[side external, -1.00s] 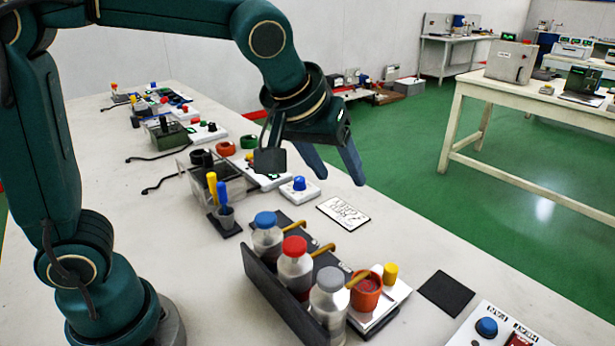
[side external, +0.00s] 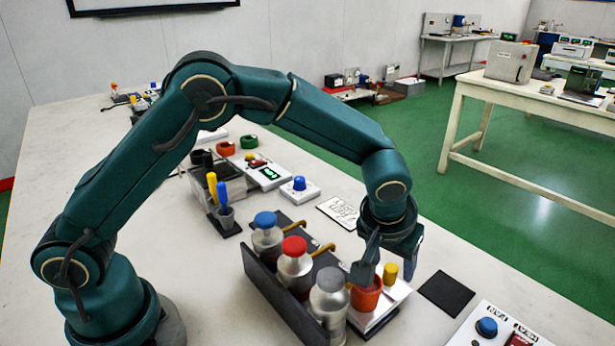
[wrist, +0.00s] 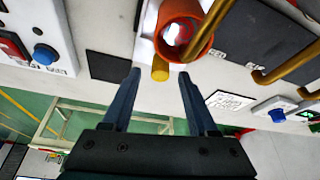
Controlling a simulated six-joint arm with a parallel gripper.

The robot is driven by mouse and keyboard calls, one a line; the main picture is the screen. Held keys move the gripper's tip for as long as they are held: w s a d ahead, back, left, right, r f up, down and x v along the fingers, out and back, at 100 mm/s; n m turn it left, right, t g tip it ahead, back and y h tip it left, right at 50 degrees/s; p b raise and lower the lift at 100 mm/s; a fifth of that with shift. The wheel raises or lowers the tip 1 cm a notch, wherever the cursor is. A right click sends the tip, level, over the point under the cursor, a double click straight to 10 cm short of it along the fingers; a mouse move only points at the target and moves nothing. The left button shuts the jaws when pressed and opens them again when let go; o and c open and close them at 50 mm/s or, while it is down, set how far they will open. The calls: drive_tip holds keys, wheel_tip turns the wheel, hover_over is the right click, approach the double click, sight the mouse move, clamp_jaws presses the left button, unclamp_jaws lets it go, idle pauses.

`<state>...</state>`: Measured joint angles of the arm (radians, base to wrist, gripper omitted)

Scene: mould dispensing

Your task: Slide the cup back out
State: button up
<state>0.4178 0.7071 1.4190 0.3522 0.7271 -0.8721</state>
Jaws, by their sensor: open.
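The orange-red cup (side external: 366,295) stands on a white base (side external: 385,308) in front of the dispenser, below the grey-capped bottle's spout. In the wrist view the cup (wrist: 187,32) shows its round opening with something reddish and bright inside. A yellow knob or peg (side external: 390,273) sits beside the cup on the base. My gripper (side external: 388,275) is low at the cup, fingers pointing down and apart. In the wrist view my gripper (wrist: 160,75) has its two fingers spread with nothing between the tips but the yellow peg beyond them. The cup's far side is partly hidden by a finger.
The dark rack (side external: 285,300) holds bottles with blue, red and grey caps and curved brass spouts close to my gripper. A black square pad (side external: 446,293) lies free to the right. A panel with a blue button (side external: 487,327) is at the lower right.

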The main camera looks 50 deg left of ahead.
drive_tip(key=shift+w+f, duration=0.1)
drive_tip(key=shift+f, duration=0.2)
clamp_jaws()
idle(1.3)
